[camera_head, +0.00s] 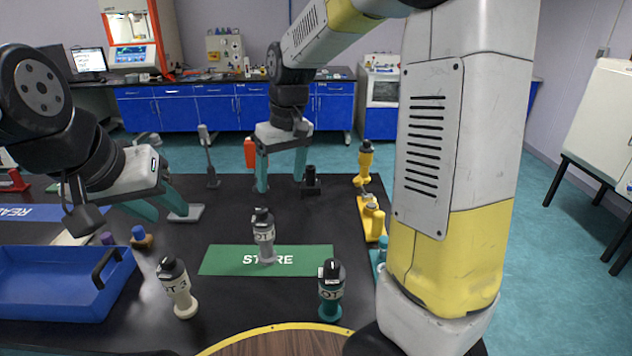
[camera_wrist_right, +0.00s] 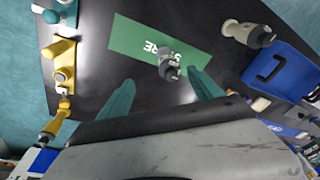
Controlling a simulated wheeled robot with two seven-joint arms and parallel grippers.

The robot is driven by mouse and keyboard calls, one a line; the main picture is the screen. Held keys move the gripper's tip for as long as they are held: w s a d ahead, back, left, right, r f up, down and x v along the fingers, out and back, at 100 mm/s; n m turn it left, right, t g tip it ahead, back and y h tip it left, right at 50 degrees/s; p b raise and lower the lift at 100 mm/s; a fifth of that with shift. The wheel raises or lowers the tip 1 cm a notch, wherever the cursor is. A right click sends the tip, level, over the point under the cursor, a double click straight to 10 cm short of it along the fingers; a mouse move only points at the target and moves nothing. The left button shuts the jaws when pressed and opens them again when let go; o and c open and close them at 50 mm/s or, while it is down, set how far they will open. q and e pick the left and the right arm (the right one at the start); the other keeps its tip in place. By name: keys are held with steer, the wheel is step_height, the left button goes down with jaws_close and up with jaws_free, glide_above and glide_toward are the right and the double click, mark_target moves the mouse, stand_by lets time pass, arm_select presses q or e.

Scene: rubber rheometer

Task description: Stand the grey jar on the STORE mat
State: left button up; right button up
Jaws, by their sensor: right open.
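The grey jar (camera_head: 265,237) with a black cap stands upright on the green STORE mat (camera_head: 217,261), near its middle, partly covering the lettering. In the right wrist view the grey jar (camera_wrist_right: 168,64) is on the mat (camera_wrist_right: 128,36), beyond and between the fingertips. My right gripper (camera_head: 282,185) is open and empty, behind the jar and mat in the head view and apart from the jar. Its open fingers also show in the right wrist view (camera_wrist_right: 163,82). My left gripper (camera_head: 160,213) is open and empty at the left, above the table.
A cream jar (camera_head: 177,288) stands front left of the mat and a teal jar (camera_head: 331,292) front right. A blue tray (camera_head: 50,300) lies at the left. Yellow fixtures (camera_head: 370,218) stand to the right; a red-topped item (camera_head: 250,153) is behind my right gripper.

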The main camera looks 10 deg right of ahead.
steer(key=s+d+r+m+t, duration=0.2)
steer(key=s+d+r, duration=0.1)
steer(key=s, duration=0.6)
steer(key=s+d+r+m+t, duration=0.2)
steer(key=s+d, duration=0.3)
steer(key=s, duration=0.4)
steer(key=shift+s+d+r+t+y, duration=0.2)
steer(key=shift+d+r+t+y, duration=0.2)
steer(key=shift+r, duration=0.5)
